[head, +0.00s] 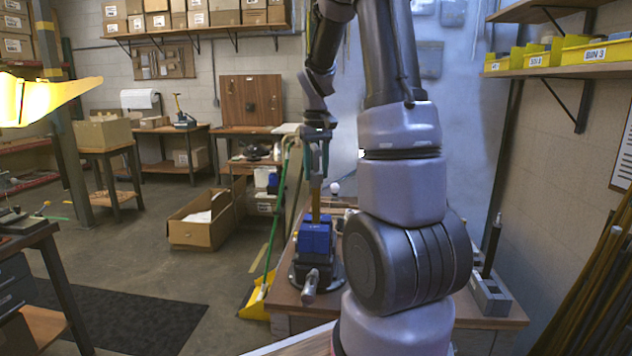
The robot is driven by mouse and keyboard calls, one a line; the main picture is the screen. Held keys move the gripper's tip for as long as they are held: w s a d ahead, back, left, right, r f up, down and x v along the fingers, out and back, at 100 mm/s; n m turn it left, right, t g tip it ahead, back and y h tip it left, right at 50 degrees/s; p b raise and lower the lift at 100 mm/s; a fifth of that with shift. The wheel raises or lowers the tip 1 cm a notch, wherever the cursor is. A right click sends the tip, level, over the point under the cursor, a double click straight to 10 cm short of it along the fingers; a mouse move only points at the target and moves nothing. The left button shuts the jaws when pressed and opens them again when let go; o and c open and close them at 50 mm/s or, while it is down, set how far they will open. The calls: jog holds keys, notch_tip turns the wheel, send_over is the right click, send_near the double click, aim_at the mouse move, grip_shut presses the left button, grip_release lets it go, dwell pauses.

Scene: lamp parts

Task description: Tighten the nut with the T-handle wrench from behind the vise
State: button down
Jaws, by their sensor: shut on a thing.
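The blue vise (315,238) stands on the wooden bench, with its grey handle (310,285) toward me. My gripper (316,172) points down above the vise, at the top of this piece. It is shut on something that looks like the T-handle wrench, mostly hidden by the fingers. I cannot tell whether the wrench touches the nut. The nut is too small or hidden to make out.
My arm covers the middle of the bench (500,308). A grey block with a dark upright tool (491,245) stands at the bench's right. A green-handled broom (276,225) with a yellow head leans at its left edge. A cardboard box (200,230) lies on the floor behind.

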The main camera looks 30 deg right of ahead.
aim_at(316, 145)
jog(key=shift+r, duration=2)
jog(key=shift+r, duration=2)
